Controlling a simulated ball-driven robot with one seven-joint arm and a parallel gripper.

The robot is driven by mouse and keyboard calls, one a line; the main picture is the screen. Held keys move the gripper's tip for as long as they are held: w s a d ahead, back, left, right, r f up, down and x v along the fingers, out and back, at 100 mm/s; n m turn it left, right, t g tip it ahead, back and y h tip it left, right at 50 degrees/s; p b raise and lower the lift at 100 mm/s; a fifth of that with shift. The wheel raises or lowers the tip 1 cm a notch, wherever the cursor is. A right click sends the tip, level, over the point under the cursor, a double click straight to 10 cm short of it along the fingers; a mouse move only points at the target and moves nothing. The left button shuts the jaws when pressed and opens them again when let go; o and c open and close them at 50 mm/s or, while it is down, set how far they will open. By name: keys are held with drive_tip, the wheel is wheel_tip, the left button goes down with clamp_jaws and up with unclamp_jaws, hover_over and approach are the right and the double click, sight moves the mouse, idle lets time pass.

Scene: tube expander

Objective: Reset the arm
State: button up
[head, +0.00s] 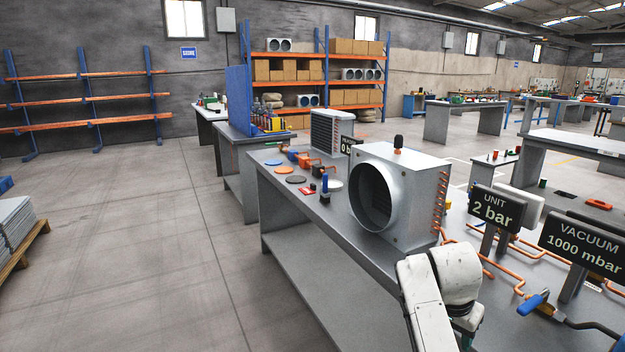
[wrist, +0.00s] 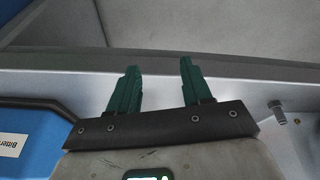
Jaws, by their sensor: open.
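My gripper shows in the wrist view (wrist: 156,80), with two green fingers apart and nothing between them. Behind the fingers is a light metal edge with a grey surface beyond it. In the head view my white arm reaches in at the bottom, right of centre, over the front of the workbench (head: 310,232). The fingertips are not clear in the head view; only a dark green part shows at the lower edge.
A metal unit with a round opening (head: 400,195) stands on the bench beside my arm. Signs reading 2 bar (head: 493,207) and 1000 mbar (head: 583,248) stand right, among copper pipes and a blue-handled valve (head: 535,302). A blue part (wrist: 35,145) and bolt (wrist: 277,112) flank my gripper.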

drive_tip(key=s+f+n+y, duration=0.1)
drive_tip(key=s+f+n, duration=0.1)
drive_tip(key=s+f, duration=0.65)
drive_tip(key=s+f+n+y, duration=0.1)
drive_tip(key=s+f+n, duration=0.2)
drive_tip(key=s+f, duration=0.55)
drive_tip(key=s+a+r+n, duration=0.1)
drive_tip(key=s+n, duration=0.1)
drive_tip(key=s, duration=1)
drive_tip(key=s+a+r+n+y, duration=0.1)
drive_tip(key=s+r+n, duration=0.1)
drive_tip(key=s, duration=1.1)
drive_tip(key=shift+s+g+p, duration=0.2)
drive_tip(key=shift+g+p, duration=0.2)
drive_tip(key=shift+p, duration=0.05)
drive_tip(key=shift+a, duration=0.1)
